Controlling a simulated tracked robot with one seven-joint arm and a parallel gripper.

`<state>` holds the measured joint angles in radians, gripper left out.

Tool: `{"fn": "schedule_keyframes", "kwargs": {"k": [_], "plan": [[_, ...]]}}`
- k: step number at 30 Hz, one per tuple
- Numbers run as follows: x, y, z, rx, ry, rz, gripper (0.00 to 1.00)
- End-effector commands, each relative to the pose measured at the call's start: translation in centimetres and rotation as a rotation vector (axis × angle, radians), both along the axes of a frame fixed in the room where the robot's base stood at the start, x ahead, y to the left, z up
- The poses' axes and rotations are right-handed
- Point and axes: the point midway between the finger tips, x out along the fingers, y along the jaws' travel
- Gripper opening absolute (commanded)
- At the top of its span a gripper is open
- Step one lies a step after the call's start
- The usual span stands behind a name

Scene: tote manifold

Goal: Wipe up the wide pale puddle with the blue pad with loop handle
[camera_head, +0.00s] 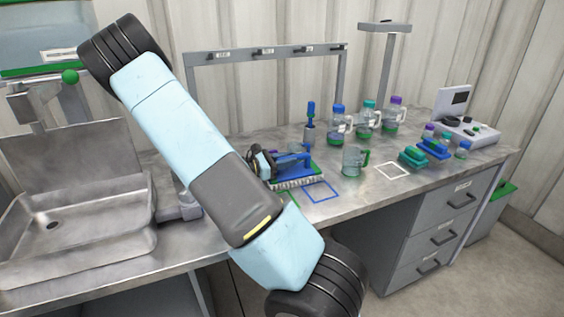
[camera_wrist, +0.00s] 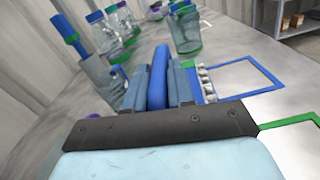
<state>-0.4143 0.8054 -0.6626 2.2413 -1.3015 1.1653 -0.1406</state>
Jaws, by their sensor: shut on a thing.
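My gripper (camera_wrist: 160,72) is shut on the upright blue loop handle (camera_wrist: 158,82) of the blue pad in the wrist view, with one finger on each side. In the head view my gripper (camera_head: 262,163) is partly behind my arm, at the left end of the blue pad (camera_head: 293,160). I cannot make out the wide pale puddle in either view.
A blue outline (camera_head: 320,192) and a white outline (camera_head: 393,171) mark the bench. A clear mug (camera_head: 355,160), several capped bottles (camera_head: 366,121), and green and blue blocks (camera_head: 412,157) stand right of the pad. A sink (camera_head: 75,225) is at left. The front bench strip is clear.

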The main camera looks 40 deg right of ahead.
Motion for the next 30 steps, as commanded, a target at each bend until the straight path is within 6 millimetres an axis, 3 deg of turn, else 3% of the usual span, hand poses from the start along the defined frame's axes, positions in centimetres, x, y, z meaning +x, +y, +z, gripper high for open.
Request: {"fn": "schedule_keyframes", "kwargs": {"k": [30], "plan": [[-1.2, -4.8, -0.2, 0.001, 0.000, -0.001, 0.00]]}}
